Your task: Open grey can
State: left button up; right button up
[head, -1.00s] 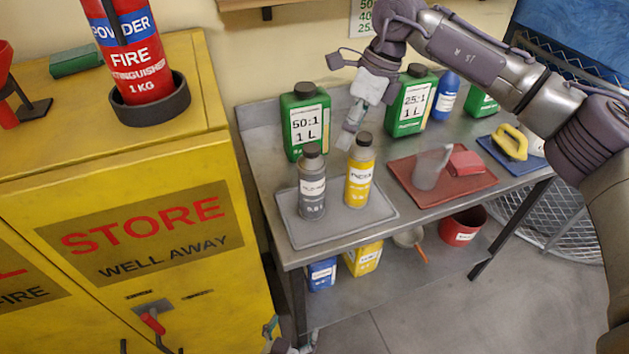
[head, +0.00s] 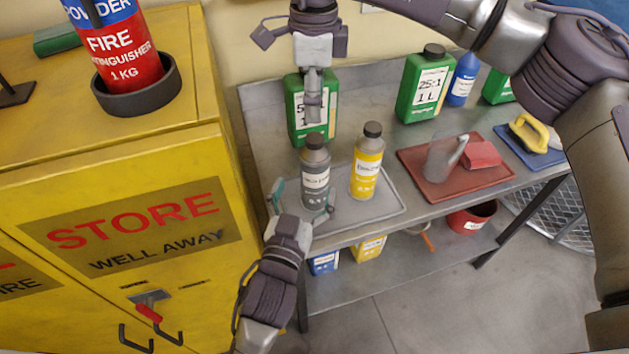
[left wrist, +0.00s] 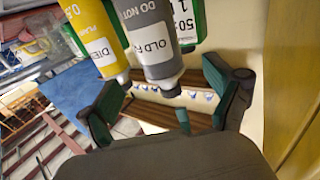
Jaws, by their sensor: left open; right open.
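The grey can (head: 315,178) stands upright on the grey tray (head: 382,214) on the metal bench, with a dark cap on top. In the left wrist view the grey can (left wrist: 153,40) shows its white label between the fingers. My left gripper (head: 303,200) is open, low at the front of the can, with a finger on each side; contact cannot be told. It also shows in the left wrist view (left wrist: 168,100). My right gripper (head: 313,115) is open and points down above the grey can's cap, in front of the green 50:1 container (head: 296,110).
A yellow can (head: 367,165) stands close right of the grey can. A red tray (head: 410,165) with a clear jug (head: 437,160) lies further right. A green 25:1 container (head: 425,85) and a blue bottle (head: 463,80) stand behind. The yellow cabinet (head: 120,190) is close on the left.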

aim_at(311, 174)
pick_arm(q)
jog(key=x, duration=0.7)
jog(key=shift+w+f, duration=0.1)
jog(key=shift+w, duration=0.05)
pick_arm(e)
jog(key=shift+w+f, duration=0.1)
jog(key=shift+w, duration=0.05)
